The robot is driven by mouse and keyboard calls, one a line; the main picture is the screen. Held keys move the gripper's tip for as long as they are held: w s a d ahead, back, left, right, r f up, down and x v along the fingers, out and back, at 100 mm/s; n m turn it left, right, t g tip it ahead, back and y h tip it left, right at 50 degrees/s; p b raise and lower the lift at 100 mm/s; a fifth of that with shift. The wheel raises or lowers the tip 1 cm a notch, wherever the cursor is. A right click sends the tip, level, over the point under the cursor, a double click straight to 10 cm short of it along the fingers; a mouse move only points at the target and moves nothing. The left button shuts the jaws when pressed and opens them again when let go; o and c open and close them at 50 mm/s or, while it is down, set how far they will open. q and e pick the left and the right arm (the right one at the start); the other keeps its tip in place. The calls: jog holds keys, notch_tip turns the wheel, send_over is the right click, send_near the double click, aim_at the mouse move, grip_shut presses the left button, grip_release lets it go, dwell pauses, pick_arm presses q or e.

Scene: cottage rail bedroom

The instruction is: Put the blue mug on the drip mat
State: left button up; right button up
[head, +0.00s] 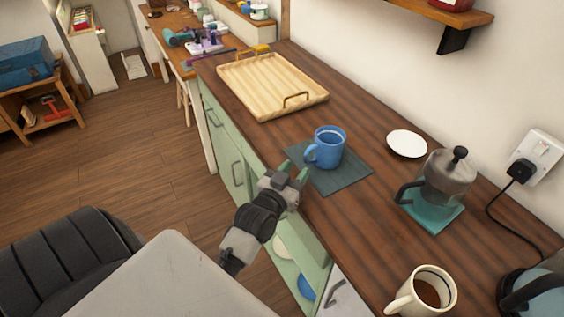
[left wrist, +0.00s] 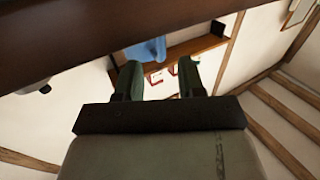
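The blue mug (head: 330,148) stands upright on the dark grey-green drip mat (head: 345,182), towards the mat's back part. Its handle points left. My left gripper (head: 293,173) is at the counter's front edge, just left of the mat, apart from the mug. Its two green fingers are spread with nothing between them, as the left wrist view (left wrist: 160,80) also shows. In that view part of the blue mug (left wrist: 148,50) shows beyond the fingers, partly hidden by the dark counter edge. My right gripper is not in view.
A wooden tray (head: 272,84) lies further back on the counter (head: 345,107). A white saucer (head: 407,144), a coffee pot (head: 446,178) on a teal square and a cream mug (head: 425,291) of dark liquid stand to the right. A wall shelf (head: 450,14) hangs above.

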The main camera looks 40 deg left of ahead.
pick_arm(q)
jog(key=s, duration=0.7)
jog(key=shift+d+b, duration=0.3)
jog(key=shift+d, duration=0.05)
